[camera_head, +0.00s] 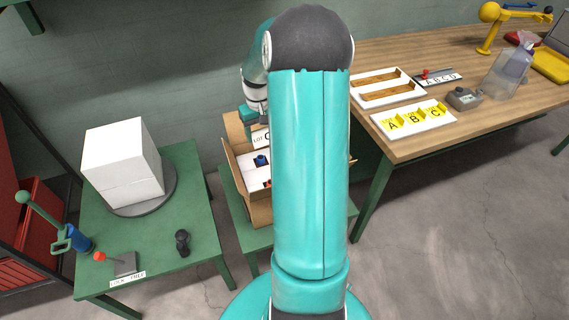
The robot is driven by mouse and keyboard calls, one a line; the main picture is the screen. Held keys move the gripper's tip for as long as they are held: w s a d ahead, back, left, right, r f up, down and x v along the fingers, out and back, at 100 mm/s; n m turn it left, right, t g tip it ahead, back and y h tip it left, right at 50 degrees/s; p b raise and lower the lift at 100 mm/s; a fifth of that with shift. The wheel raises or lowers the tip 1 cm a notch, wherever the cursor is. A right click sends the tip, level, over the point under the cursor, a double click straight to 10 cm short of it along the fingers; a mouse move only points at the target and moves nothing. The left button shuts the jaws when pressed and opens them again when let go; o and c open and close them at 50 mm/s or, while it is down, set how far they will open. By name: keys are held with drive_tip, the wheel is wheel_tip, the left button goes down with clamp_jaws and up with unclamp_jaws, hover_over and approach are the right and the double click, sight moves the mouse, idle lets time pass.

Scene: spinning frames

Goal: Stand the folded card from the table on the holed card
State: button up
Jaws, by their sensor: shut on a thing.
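My gripper (252,118) is partly hidden behind my own teal arm, above the open carton. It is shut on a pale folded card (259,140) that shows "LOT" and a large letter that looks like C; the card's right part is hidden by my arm. Just below it, inside the carton, lies a white holed card (256,176), with a blue piece and a red piece showing at it. Its right part is hidden by my arm. I cannot tell whether the folded card touches the holed card.
The brown carton (234,165) stands on a low green table. Left, a green table (150,235) bears a white box (122,160) on a grey turntable and a red-knobbed lever (118,262). Right, a wooden bench (440,70) holds a white tray (445,120) with yellow A, B, C cards.

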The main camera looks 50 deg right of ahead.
drive_tip(key=s+d, duration=0.4)
drive_tip(key=s, duration=0.1)
drive_tip(key=shift+m, duration=0.7)
drive_tip(key=f, duration=0.7)
drive_tip(key=s+d+f, duration=0.1)
drive_tip(key=f, duration=0.6)
drive_tip(key=s+d+f, duration=0.1)
drive_tip(key=f, duration=0.7)
drive_tip(key=shift+s+d, duration=0.2)
drive_tip(key=shift+d, duration=0.05)
drive_tip(key=shift+f, duration=0.15)
drive_tip(key=o, duration=0.9)
wheel_tip(320, 180, up, 12)
drive_tip(key=shift+r, duration=0.15)
